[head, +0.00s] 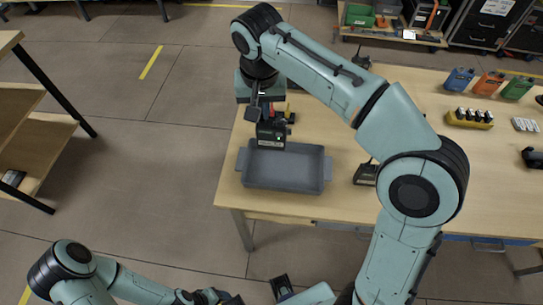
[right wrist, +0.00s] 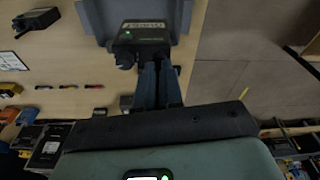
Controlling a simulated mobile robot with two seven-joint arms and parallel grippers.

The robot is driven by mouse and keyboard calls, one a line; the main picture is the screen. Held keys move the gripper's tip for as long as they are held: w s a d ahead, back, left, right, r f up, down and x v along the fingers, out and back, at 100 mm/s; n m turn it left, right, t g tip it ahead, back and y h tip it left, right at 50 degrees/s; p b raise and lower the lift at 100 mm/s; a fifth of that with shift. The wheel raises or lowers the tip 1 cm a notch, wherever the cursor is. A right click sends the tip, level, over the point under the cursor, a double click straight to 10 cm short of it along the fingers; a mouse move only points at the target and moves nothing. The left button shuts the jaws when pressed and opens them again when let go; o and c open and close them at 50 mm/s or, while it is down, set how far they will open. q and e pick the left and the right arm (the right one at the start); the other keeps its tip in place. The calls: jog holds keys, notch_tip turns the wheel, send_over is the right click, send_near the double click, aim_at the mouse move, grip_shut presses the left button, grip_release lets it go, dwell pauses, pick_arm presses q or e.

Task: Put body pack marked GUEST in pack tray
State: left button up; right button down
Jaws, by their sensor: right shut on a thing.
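My right gripper (head: 271,112) is shut on a dark body pack (head: 270,134), whose label appears to read GUEST upside down in the right wrist view (right wrist: 141,34). The grey pack tray (head: 288,184) stands on the table's left end and looks empty. In the head view the held pack overlaps the tray's far rim; its exact height cannot be told. The tray also shows behind the pack in the right wrist view (right wrist: 184,16). My left arm is low at the left; its gripper fingers cannot be made out.
Another dark pack (head: 365,175) lies just right of the tray, with an antenna. Blue, orange and green items (head: 489,84) and a yellow battery holder (head: 470,118) are farther right on the wooden table (head: 420,85). A wooden shelf (head: 45,140) stands at the left.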

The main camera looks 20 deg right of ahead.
aim_at(264, 141)
notch_tip(264, 141, down, 12)
jog(key=shift+f+b, duration=0.1)
jog(key=shift+b, duration=1.05)
pick_arm(q)
jog(key=shift+s+f+b, duration=0.1)
jog(key=shift+s+f, duration=0.15)
jog(key=shift+f, duration=0.4)
jog(key=shift+s+f+b, duration=0.15)
jog(key=shift+s+f, duration=0.1)
jog(key=shift+f, duration=0.35)
jog(key=shift+s+f+b, duration=0.1)
jog(key=shift+s+f, duration=0.15)
jog(key=shift+f, duration=0.4)
pick_arm(e)
jog(key=shift+f, duration=2.35)
jog(key=shift+f, duration=0.2)
jog(key=c, duration=1.3)
grip_release()
pick_arm(q)
jog(key=shift+f, duration=0.1)
pick_arm(e)
jog(key=shift+r, duration=0.15)
